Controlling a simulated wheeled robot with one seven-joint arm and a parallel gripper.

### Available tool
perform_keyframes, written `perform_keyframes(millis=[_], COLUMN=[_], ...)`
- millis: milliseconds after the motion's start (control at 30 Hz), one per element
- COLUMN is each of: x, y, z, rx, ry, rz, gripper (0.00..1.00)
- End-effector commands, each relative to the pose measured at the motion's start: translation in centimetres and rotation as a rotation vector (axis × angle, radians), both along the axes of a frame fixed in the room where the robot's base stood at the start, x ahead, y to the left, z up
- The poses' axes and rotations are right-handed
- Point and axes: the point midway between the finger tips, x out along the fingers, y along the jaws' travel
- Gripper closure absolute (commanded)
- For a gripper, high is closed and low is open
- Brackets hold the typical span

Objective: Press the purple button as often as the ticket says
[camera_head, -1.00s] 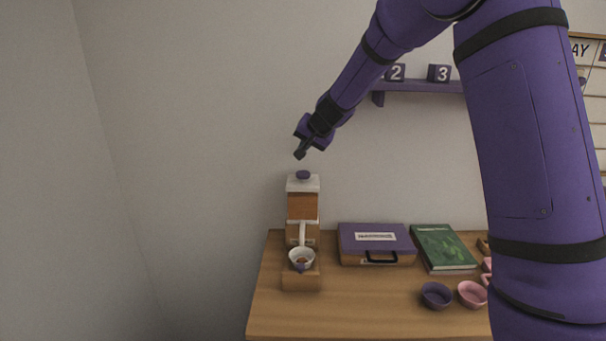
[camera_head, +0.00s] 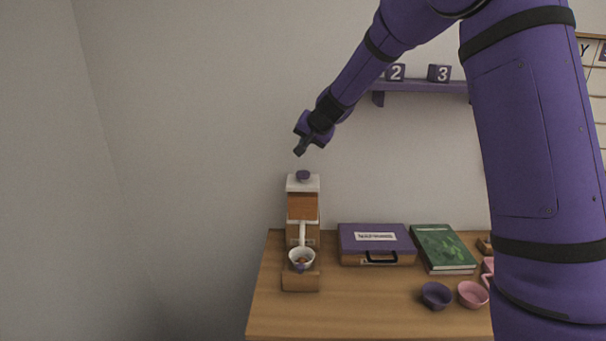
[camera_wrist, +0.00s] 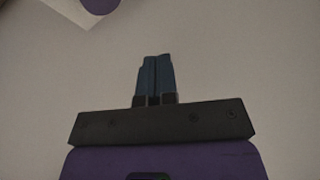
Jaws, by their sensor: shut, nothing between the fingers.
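The purple button (camera_head: 303,175) sits on the white top of a coffee dispenser (camera_head: 303,205) at the table's left end. My gripper (camera_head: 298,152) is shut and empty, a little above the button and apart from it. In the wrist view the closed fingers (camera_wrist: 156,75) point at the plain wall, and the purple button (camera_wrist: 101,4) shows at the top edge, cut off by the frame. A white cup (camera_head: 302,257) with something brownish in it stands at the dispenser's front. I cannot make out a ticket in these views.
A purple case (camera_head: 376,239) and a green book (camera_head: 442,247) lie right of the dispenser. A purple bowl (camera_head: 436,295) and a pink bowl (camera_head: 472,294) stand nearer the front. A shelf (camera_head: 420,86) with number blocks hangs above. My arm hides the right side.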

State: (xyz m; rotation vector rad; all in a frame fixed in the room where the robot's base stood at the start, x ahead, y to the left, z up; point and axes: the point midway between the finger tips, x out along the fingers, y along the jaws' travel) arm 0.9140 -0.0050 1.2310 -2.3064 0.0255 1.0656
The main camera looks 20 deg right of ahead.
Motion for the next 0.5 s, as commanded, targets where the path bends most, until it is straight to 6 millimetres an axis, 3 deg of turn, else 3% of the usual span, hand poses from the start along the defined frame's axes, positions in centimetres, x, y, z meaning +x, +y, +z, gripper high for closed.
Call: perform_keyframes(millis=[200, 500], x=[0.0, 0.0], y=[-0.1, -0.1], z=[2.1, 2.9], rx=[0.002, 0.001], ry=[-0.005, -0.005], rz=[-0.001, -0.004], gripper=[1.00, 1.00])
